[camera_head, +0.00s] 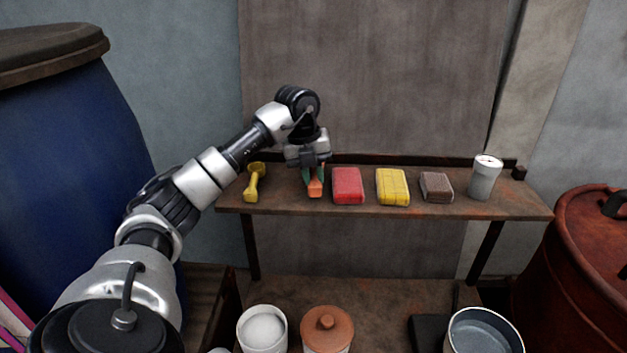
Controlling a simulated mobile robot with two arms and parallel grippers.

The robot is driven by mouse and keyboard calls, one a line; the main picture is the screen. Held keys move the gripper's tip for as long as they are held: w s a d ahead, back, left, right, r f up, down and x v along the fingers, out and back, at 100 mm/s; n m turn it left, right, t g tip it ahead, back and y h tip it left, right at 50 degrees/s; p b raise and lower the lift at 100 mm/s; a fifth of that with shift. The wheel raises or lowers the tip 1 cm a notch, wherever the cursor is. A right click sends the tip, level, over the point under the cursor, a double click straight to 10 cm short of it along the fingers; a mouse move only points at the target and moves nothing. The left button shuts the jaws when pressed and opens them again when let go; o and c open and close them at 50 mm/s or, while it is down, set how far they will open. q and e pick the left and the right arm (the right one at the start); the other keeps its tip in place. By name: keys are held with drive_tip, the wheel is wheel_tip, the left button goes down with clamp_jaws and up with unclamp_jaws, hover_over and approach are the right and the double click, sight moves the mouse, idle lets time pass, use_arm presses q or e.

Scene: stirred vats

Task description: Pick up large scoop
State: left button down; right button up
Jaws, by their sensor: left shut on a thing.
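A yellow scoop (253,184) lies on the shelf to the left, apart from the gripper. The picture does not clearly show which scoop is the large one. My right gripper is not in view.
On the wooden shelf (400,210) stand a red pack (348,186), a yellow pack (392,187), a brown pack (436,187) and a grey-white cup (484,179). Below are a white tub (262,330), a lidded pot (327,328) and a bucket (484,332). Blue (70,130) and red (580,260) vats flank the shelf.

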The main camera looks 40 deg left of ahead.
use_arm(q)
wheel_tip(320, 180, up, 3)
drive_tip(key=shift+f+b, duration=0.15)
drive_tip(key=shift+b, duration=0.25)
drive_tip(key=w+d+r+b, duration=0.1)
drive_tip(key=d+r, duration=0.6)
drive_tip(key=d, duration=0.4)
drive_tip(key=shift+d, duration=0.35)
drive_tip(key=shift+w, duration=0.1)
drive_tip(key=c, duration=1.8)
unclamp_jaws()
